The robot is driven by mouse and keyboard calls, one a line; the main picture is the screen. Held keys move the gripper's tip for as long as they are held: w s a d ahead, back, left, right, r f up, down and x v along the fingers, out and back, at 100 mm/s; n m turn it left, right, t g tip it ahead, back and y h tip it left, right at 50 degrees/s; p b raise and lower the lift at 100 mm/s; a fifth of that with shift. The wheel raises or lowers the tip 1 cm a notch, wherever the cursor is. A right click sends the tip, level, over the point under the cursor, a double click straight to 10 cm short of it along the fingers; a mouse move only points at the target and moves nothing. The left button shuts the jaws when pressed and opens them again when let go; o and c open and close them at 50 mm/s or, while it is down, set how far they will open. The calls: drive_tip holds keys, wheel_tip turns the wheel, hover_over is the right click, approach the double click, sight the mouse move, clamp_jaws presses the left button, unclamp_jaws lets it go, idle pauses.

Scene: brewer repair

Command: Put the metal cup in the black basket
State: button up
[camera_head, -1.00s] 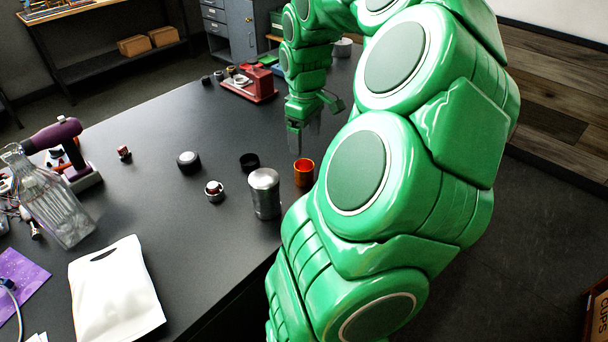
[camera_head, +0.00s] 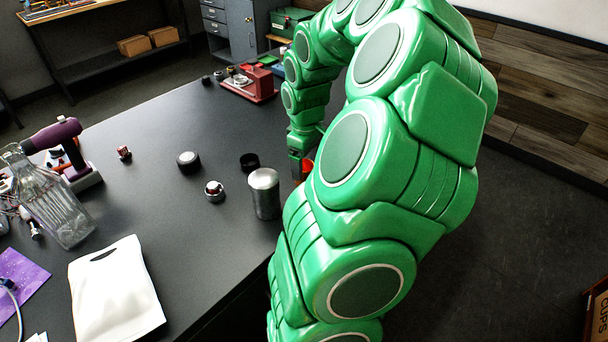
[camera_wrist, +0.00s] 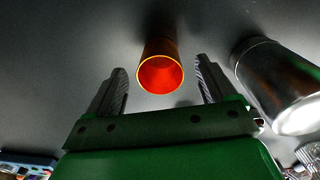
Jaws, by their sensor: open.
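A small copper-orange metal cup (camera_head: 308,167), glowing orange inside, stands near the table's right edge, partly hidden by my arm and gripper in the head view. In the wrist view the cup (camera_wrist: 160,72) shows its open mouth, between and just ahead of my fingertips, with a gap on each side. My gripper (camera_wrist: 161,72) is open and empty. In the head view my gripper (camera_head: 297,172) is low, right by the cup. A taller silver metal cylinder (camera_head: 265,195) stands close by; it also shows in the wrist view (camera_wrist: 277,85). No black basket is in view.
A black ring-like piece (camera_head: 249,162), a dark round cap (camera_head: 188,161) and a small red-and-silver part (camera_head: 214,191) lie left of the cylinder. A white bag (camera_head: 115,288), glass bottle (camera_head: 55,205) and purple tool (camera_head: 58,140) are at left.

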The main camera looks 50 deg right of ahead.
sight(306, 172)
drive_tip(key=shift+f, duration=2)
drive_tip(key=shift+r, duration=0.1)
drive_tip(key=c, duration=1.1)
